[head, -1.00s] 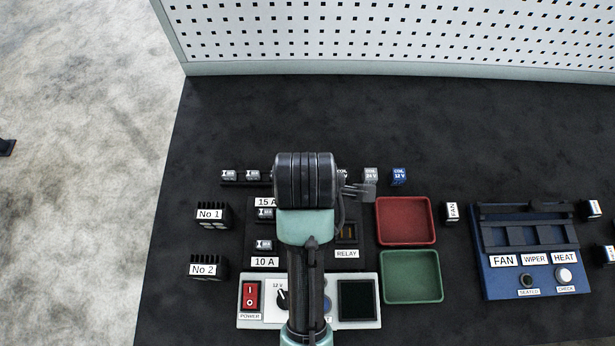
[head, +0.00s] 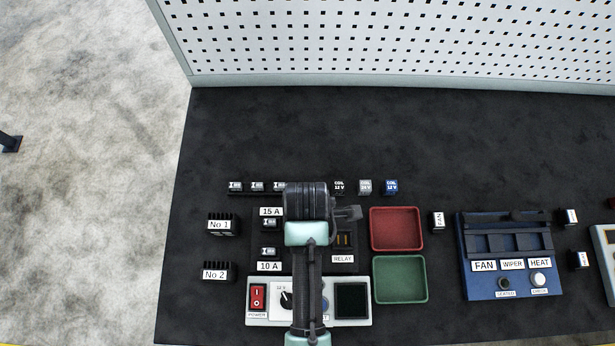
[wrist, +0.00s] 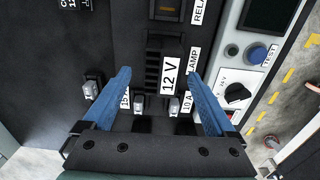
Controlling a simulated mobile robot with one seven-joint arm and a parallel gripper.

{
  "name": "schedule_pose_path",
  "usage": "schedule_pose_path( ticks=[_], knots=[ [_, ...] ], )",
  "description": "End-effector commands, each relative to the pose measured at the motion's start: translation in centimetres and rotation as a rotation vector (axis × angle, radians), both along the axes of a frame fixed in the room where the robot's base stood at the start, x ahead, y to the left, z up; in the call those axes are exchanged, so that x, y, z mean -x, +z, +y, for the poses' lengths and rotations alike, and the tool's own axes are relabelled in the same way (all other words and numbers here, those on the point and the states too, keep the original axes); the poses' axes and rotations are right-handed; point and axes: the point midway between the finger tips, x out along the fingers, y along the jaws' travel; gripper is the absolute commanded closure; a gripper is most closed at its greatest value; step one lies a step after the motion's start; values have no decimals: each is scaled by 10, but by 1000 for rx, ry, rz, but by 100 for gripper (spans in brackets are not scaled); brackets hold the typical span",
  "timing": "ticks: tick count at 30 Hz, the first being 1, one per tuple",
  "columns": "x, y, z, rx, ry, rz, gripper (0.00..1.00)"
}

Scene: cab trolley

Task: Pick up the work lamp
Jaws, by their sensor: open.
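In the wrist view, a black finned block with a 12 V label (wrist: 153,67) lies between and just beyond my fingertips. A partly covered label reading LAMP (wrist: 192,62) is beside it, so I take this block to be the work lamp. My gripper (wrist: 160,72) is open with two blue fingers, one on each side of the block, and nothing is held. I cannot tell whether the fingers touch it. In the head view my arm hides this block and the fingers. Two other black finned blocks, labelled No 1 (head: 222,217) and No 2 (head: 216,266), stand left of my arm.
A power panel (head: 265,319) lies under my arm. Red (head: 397,229) and green (head: 400,279) trays are to its right, then a blue switch unit (head: 507,290). Small fuses and relays stand in a row behind. A pegboard (head: 400,40) closes the back; the black mat before it is clear.

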Motion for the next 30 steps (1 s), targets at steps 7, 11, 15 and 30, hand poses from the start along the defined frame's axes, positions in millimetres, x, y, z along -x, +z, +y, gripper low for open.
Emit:
schedule_pose_path(
  ticks=[7,11,15,30],
  knots=[
    [4,-22,-2,0,-1,5,9],
    [4,-40,-2,0,-1,3,9],
    [4,-50,-2,0,-1,0,9],
    [4,-52,-2,0,-1,-1,50]
  ],
)
